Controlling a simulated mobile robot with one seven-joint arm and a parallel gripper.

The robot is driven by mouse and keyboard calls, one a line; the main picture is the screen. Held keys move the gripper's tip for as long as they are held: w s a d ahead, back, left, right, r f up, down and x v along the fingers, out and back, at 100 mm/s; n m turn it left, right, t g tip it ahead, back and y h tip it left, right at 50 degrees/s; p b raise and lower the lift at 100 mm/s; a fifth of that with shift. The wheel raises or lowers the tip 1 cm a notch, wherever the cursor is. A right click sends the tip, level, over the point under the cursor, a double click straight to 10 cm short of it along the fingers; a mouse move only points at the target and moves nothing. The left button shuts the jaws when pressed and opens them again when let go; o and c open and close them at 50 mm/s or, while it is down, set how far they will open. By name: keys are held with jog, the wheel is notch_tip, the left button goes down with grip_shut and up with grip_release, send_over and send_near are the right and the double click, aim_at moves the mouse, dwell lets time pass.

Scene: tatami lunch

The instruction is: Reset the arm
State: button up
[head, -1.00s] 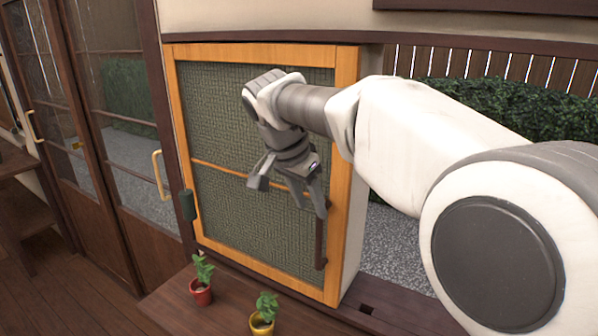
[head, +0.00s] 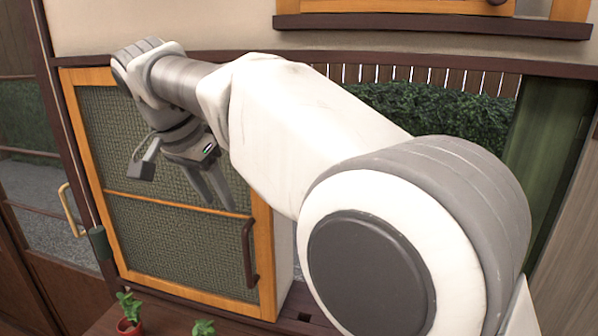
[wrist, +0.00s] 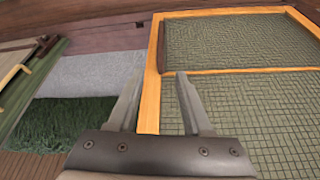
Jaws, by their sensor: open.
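My gripper (head: 186,188) is open and empty in the head view, its fingers pointing down. It hangs in front of an orange-framed cabinet door (head: 180,206) with green woven panels. In the wrist view my gripper (wrist: 158,88) shows both fingers spread apart with nothing between them. The door's orange frame (wrist: 151,103) shows behind and between the fingers there. My arm stretches across the head view from the lower right to the upper left.
A dark handle (head: 249,254) is on the door's right side. Small potted plants, one in a red pot (head: 130,327), stand on a wooden surface below. A green hedge (head: 440,118) shows through an opening at the right. A glazed door with a brass handle (head: 72,211) is at the left.

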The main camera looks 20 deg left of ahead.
jog(key=s+d+n, duration=0.1)
jog(key=d+n, duration=0.1)
jog(key=d, duration=2.5)
jog(key=s+d+f+t, duration=0.1)
jog(key=s+d+f, duration=0.9)
jog(key=d, duration=0.5)
jog(key=s, duration=0.2)
jog(key=shift+s+y, duration=0.3)
jog(key=shift+y, duration=0.1)
jog(key=shift+a, duration=0.1)
